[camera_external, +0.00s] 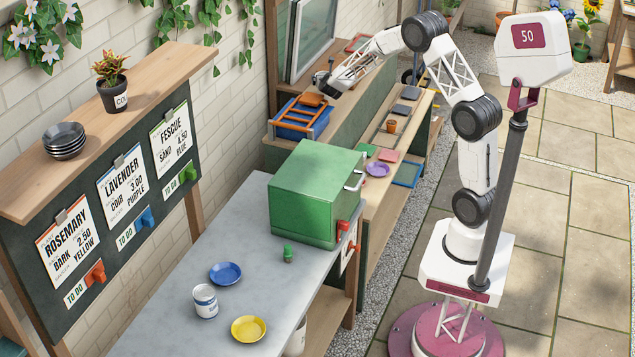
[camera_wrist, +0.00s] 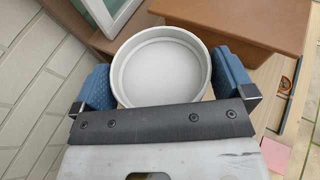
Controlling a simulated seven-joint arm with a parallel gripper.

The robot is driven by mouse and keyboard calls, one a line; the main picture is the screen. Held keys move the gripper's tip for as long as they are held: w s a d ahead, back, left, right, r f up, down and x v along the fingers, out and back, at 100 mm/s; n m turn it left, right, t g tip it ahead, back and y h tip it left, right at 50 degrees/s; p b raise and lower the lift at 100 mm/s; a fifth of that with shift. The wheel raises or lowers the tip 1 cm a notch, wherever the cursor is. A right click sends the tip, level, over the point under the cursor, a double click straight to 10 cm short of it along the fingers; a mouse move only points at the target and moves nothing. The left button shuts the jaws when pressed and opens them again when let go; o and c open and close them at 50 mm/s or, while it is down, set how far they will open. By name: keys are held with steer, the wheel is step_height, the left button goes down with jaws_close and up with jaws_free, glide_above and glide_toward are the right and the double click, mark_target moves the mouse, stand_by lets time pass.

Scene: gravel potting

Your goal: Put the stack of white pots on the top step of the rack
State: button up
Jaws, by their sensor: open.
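In the wrist view a round white pot (camera_wrist: 160,70) is seen from above, with its wide rim and flat inside showing. How many pots are stacked below it is hidden. My gripper (camera_wrist: 163,82) is open, with one blue finger on each side of the pot. The fingers are close to its rim; I cannot tell whether they touch it. In the external view my gripper (camera_external: 326,82) is at the far end, by the wall, and the white pots cannot be made out there.
A blue bin (camera_external: 290,130) is at the orange frame. A brown box-like thing (camera_wrist: 245,22) is close to the pot's right in the wrist view. A framed glass pane (camera_external: 310,35) leans behind. A large green box (camera_external: 310,195) stands on the nearer grey table.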

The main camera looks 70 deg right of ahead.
steer(key=shift+a+r, duration=0.1)
steer(key=shift+r, duration=0.05)
steer(key=shift+s+a+r, duration=0.1)
steer(key=shift+s+a, duration=0.05)
steer(key=shift+a, duration=0.05)
steer(key=v, duration=1.1)
steer(key=shift+a, duration=0.15)
steer(key=shift+s+r, duration=0.1)
stand_by(0.5)
